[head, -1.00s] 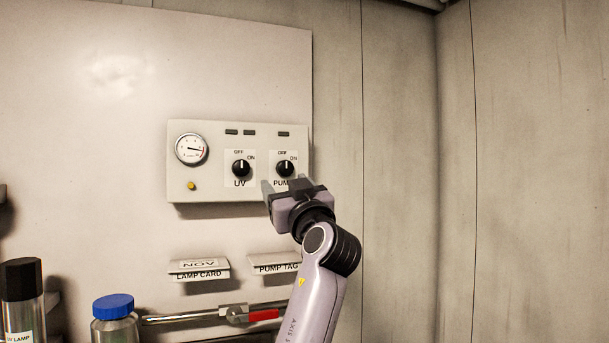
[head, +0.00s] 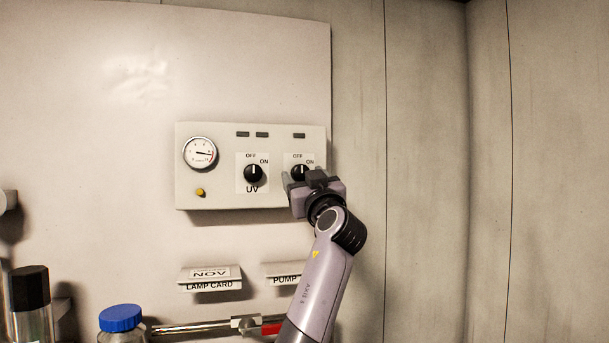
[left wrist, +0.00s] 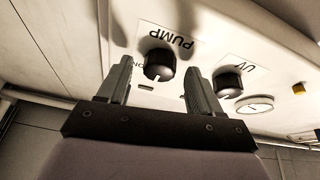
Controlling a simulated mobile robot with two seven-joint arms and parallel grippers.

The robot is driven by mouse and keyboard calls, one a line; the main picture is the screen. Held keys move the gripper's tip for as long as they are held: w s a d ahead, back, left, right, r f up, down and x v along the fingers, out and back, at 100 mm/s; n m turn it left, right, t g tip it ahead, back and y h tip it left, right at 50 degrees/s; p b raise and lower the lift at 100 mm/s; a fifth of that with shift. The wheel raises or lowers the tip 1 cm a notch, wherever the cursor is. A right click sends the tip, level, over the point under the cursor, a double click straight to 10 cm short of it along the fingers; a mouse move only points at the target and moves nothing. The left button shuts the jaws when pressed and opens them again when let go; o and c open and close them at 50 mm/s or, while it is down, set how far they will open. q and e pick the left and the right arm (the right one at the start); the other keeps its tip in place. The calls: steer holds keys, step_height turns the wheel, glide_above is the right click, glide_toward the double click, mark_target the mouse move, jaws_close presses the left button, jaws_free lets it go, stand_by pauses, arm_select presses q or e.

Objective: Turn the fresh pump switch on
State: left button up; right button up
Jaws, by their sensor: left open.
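The pump switch (head: 299,172) is a black round knob on the right of the white control panel (head: 225,197). Its white mark points up, toward OFF. My left gripper (head: 303,182) is open in front of it and hides its lower part and its label. In the left wrist view the pump knob (left wrist: 159,65) shows between the two spread fingers of my left gripper (left wrist: 160,84), with a gap on each side. I cannot tell how deep the fingertips reach along the knob. My right gripper is not in view.
The UV knob (head: 253,173) sits close to the left, its mark up at OFF. A gauge (head: 200,153) and a yellow button (head: 200,192) are further left. Below are the lamp card holder (head: 210,279), a pipe with a red handle (head: 271,328) and a blue-capped bottle (head: 121,318).

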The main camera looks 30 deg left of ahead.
arm_select(q)
steer(key=shift+w+a, duration=0.1)
steer(key=c, duration=1.1)
steer(key=shift+o, duration=0.2)
steer(key=shift+m, duration=0.3)
steer(key=m+t+p, duration=0.1)
steer(key=m, duration=0.1)
steer(key=m+h, duration=0.1)
steer(key=shift+a+r+m+t+h+p, duration=0.15)
steer(key=shift+m+t+h+p, duration=0.15)
steer(key=shift+m+t+p, duration=0.1)
steer(key=m+h+p, duration=0.1)
steer(key=m, duration=0.1)
steer(key=m+t+p, duration=0.1)
steer(key=m+p, duration=0.1)
steer(key=m+h+p, duration=0.1)
steer(key=m, duration=0.1)
steer(key=shift+s+a+r+t+h, duration=0.1)
steer(key=shift+s+r+t+h, duration=0.05)
steer(key=shift+s+t+h, duration=0.15)
steer(key=m+h+p, duration=0.1)
steer(key=m, duration=0.1)
steer(key=shift+m, duration=0.3)
steer(key=shift+a+m+h, duration=0.1)
steer(key=shift+m+h, duration=0.7)
steer(key=shift+m, duration=0.9)
